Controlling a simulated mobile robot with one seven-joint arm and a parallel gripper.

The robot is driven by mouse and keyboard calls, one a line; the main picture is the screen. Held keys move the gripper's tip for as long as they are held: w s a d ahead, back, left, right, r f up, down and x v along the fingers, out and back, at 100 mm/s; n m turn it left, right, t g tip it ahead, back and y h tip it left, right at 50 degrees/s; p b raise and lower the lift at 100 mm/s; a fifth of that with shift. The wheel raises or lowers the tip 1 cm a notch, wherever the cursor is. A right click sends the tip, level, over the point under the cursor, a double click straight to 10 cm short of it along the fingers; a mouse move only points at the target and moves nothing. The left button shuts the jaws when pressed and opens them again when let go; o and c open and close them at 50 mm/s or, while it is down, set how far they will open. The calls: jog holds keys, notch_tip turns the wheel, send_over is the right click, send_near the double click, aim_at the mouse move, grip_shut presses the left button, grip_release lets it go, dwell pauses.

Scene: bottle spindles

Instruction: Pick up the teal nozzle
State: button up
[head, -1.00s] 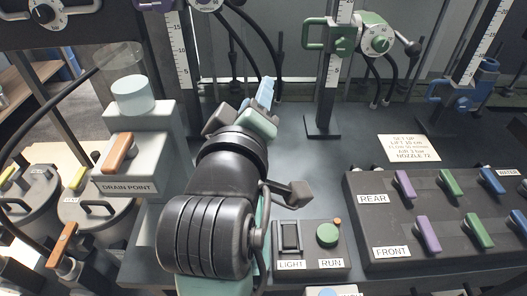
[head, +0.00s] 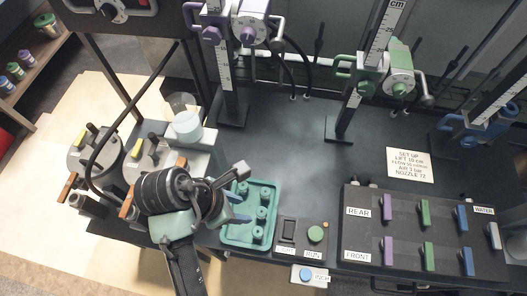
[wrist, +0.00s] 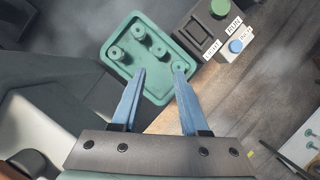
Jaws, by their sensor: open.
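A teal tray (head: 232,240) lies on the dark bench left of the light and run buttons. Several small round teal nozzles (head: 258,233) stand in it. They also show in the wrist view, one of them (wrist: 116,54) near the tray's left side. I cannot tell which one the task means. My gripper (head: 238,208) is at the tray's left side in the head view. In the wrist view its two blue fingers (wrist: 160,72) are apart over the tray's near part, with nothing held. The fingers and the arm hide a little of the tray.
A control box with light and run buttons (head: 301,238) stands right beside the tray, with an inch button (head: 307,275) in front. The switch panel (head: 420,235) is further right. A drain stand with a pale cylinder (head: 188,125) is behind my arm. The bench middle is clear.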

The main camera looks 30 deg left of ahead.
aim_at(261, 212)
jog(key=x, duration=0.6)
jog(key=shift+d+f+b, duration=0.1)
jog(key=shift+f+b, duration=0.2)
jog(key=shift+f, duration=0.1)
jog(key=shift+w+x, duration=0.2)
jog(key=shift+x, duration=1.15)
jog(key=shift+w+x, duration=0.15)
jog(key=shift+x, duration=1.2)
jog(key=shift+d+r, duration=0.1)
jog(key=shift+r, duration=0.05)
grip_shut()
